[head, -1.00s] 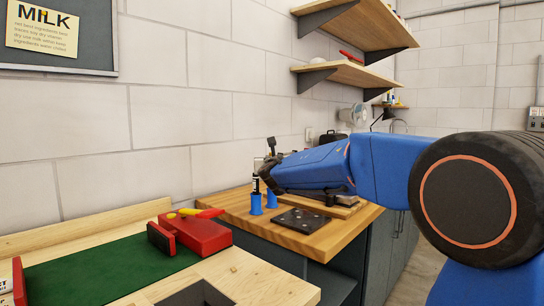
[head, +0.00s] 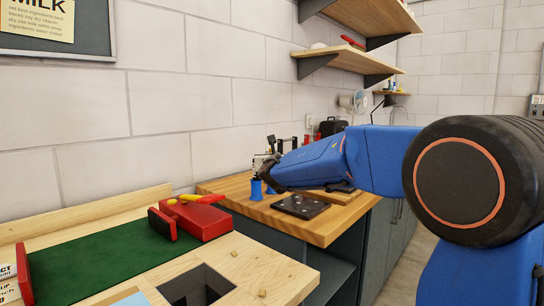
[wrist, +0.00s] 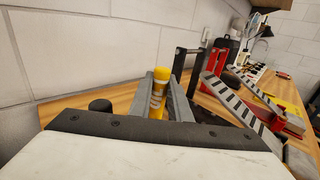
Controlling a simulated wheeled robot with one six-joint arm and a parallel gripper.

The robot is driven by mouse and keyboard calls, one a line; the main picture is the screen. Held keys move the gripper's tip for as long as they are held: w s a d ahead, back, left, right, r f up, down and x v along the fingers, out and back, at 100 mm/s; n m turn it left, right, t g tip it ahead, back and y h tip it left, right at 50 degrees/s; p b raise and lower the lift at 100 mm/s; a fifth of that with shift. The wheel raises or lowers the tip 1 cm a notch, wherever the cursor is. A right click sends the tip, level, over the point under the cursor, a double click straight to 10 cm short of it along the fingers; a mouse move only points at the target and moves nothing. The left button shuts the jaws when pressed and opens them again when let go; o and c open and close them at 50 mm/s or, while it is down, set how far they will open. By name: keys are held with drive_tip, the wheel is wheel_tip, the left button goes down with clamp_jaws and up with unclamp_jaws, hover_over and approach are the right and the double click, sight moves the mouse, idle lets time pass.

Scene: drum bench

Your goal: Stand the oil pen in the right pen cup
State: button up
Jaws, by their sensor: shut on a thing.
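A yellow-topped pen, which I take for the oil pen (wrist: 159,90), stands between my gripper's (wrist: 161,98) grey fingers in the wrist view. The gripper is shut on it. In the head view my gripper (head: 261,166) is just above two small blue pen cups on the wooden bench. The left cup (head: 256,190) stands below the gripper tip. The right cup (head: 270,188) is partly covered by my gripper. The pen's lower end is hidden, and I cannot tell whether it is inside a cup.
A black plate (head: 301,206) lies on the bench to the right of the cups. A red vise (head: 200,220) with a yellow-handled tool stands by the green mat (head: 95,262) in front. Shelves (head: 345,58) hang above. A red and black device (wrist: 215,62) stands beyond my fingers.

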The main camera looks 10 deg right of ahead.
drive_tip(key=o, duration=0.8)
drive_tip(key=s+a, duration=0.1)
drive_tip(key=s, duration=1)
drive_tip(key=s+a, duration=0.1)
drive_tip(key=s, duration=0.5)
drive_tip(key=shift+s+a, duration=0.1)
drive_tip(key=shift+a, duration=0.25)
